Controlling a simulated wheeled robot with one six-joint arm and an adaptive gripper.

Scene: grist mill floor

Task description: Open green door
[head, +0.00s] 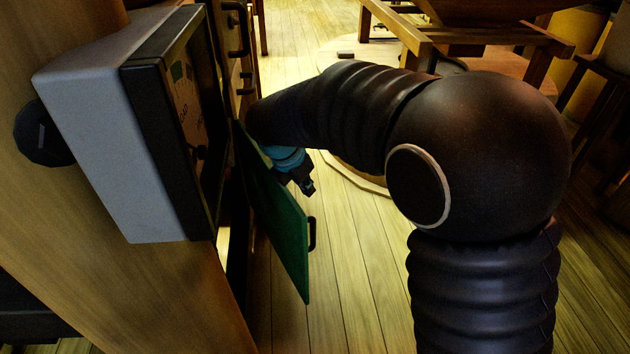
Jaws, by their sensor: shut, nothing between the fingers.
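The green door (272,222) stands ajar, swung out from the wooden cabinet at the left, with a dark gap behind it. Its dark handle (312,234) is on the outer face near the free edge. My gripper (308,188) is shut and empty, in front of the door's outer face and above the handle. I cannot tell whether it touches the door. My dark arm reaches across from the right and hides part of the door's upper end.
A grey-cased gauge (100,140) juts from a wooden post (120,275) at the left, near the door. More dark handles (240,35) show on cabinet fronts behind. A wooden frame (460,42) stands on a round base at the back. Plank floor (350,290) is clear right of the door.

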